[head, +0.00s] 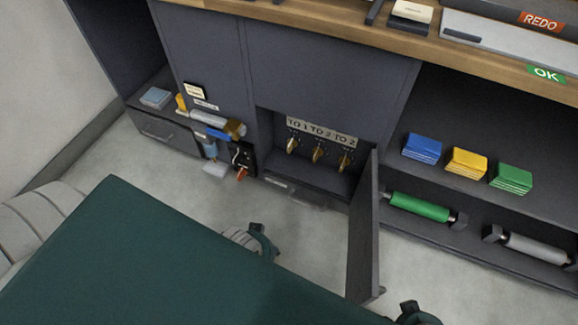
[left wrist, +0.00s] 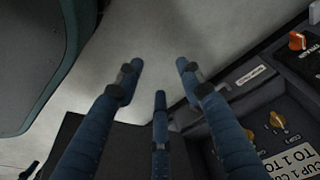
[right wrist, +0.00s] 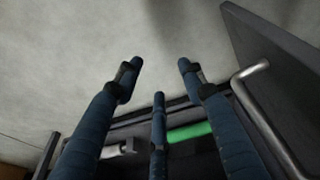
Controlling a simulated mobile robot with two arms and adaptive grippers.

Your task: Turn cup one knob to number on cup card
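Three brass knobs sit in a row in the open cabinet recess in the head view: the left knob (head: 292,145), the middle knob (head: 318,155) and the right knob (head: 345,161). The cup card (head: 322,132) above them reads "TO 1 TO 2 TO 2". In the left wrist view the card (left wrist: 290,162) shows "CUP 1" and "TO 1", with two brass knobs (left wrist: 277,119) near it. Exact knob settings are too small to read. My left gripper (left wrist: 159,68) is open and empty over the floor, apart from the knobs. My right gripper (right wrist: 159,68) is open and empty.
An open cabinet door (head: 365,235) stands out right of the recess; its metal handle (right wrist: 265,115) is close to my right gripper. A panel with a red knob (head: 241,173) lies left of the recess. A green roller (head: 418,207) is on the right shelf.

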